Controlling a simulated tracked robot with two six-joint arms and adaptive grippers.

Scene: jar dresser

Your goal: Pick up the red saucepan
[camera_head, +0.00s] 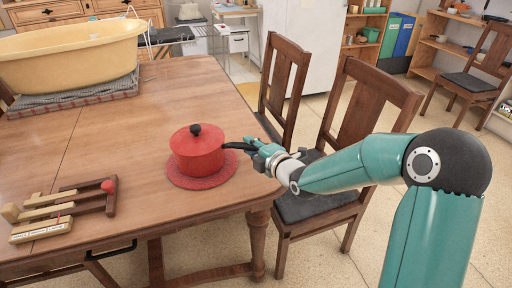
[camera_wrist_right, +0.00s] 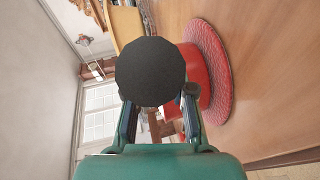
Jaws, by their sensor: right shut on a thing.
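The red saucepan (camera_head: 198,152) with its lid and black knob stands upright on a round red woven mat (camera_head: 214,181) near the table's right edge. Its black handle (camera_head: 235,146) points right, towards my right gripper (camera_head: 254,150). My right gripper is shut on the handle. In the right wrist view the handle's dark round end (camera_wrist_right: 151,71) sits between the fingers and hides much of the pan. The pan's red side (camera_wrist_right: 191,65) shows behind it, close to the mat (camera_wrist_right: 216,82). Whether the pan's base touches the mat I cannot tell. My left gripper is not in view.
The wooden table (camera_head: 130,125) holds a yellow tub (camera_head: 70,55) on a folded cloth at the back left and a wooden rack-like item (camera_head: 65,208) at the front left. Two wooden chairs (camera_head: 362,105) stand by the right edge, close to my right arm. The table's middle is clear.

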